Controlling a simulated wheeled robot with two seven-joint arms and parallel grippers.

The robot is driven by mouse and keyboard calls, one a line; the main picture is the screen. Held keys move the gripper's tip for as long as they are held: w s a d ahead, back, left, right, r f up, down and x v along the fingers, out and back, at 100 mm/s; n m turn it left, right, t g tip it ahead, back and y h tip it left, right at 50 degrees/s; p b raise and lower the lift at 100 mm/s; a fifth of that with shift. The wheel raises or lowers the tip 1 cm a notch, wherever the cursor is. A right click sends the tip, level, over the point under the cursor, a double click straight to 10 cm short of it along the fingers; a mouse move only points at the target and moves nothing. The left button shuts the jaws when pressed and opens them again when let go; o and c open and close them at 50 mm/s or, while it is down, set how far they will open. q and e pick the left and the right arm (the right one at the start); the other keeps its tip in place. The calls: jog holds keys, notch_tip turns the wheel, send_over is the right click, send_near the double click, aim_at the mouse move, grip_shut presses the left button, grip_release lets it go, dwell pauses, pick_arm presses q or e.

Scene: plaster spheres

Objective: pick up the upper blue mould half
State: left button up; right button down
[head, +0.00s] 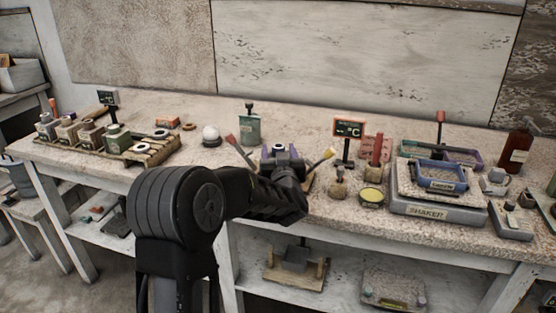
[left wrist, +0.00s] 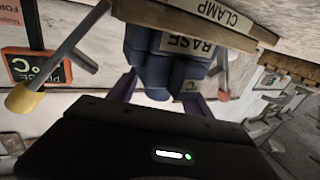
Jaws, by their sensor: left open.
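The blue mould stands at the clamp station (left wrist: 185,14), whose board carries a CLAMP label. In the left wrist view its lower half (left wrist: 138,38) bears a BASE label, and the upper half (left wrist: 158,72) is closer to my gripper. In the head view the mould (head: 280,151) shows only in part, behind my arm. My left gripper (left wrist: 163,88) is open, its purple fingers on either side of the upper half. I cannot tell whether they touch it. In the head view the left gripper (head: 282,157) is at the mould. My right gripper is not in view.
Clamp handles flank the mould, one yellow-tipped (head: 323,158), one red-tipped (head: 232,143). A temperature display (head: 348,129) and a shaker (head: 430,212) stand to the right. A white sphere (head: 211,134) and a rack of bottles (head: 160,154) stand to the left.

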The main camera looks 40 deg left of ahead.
pick_arm(q)
grip_shut()
dwell(0.5)
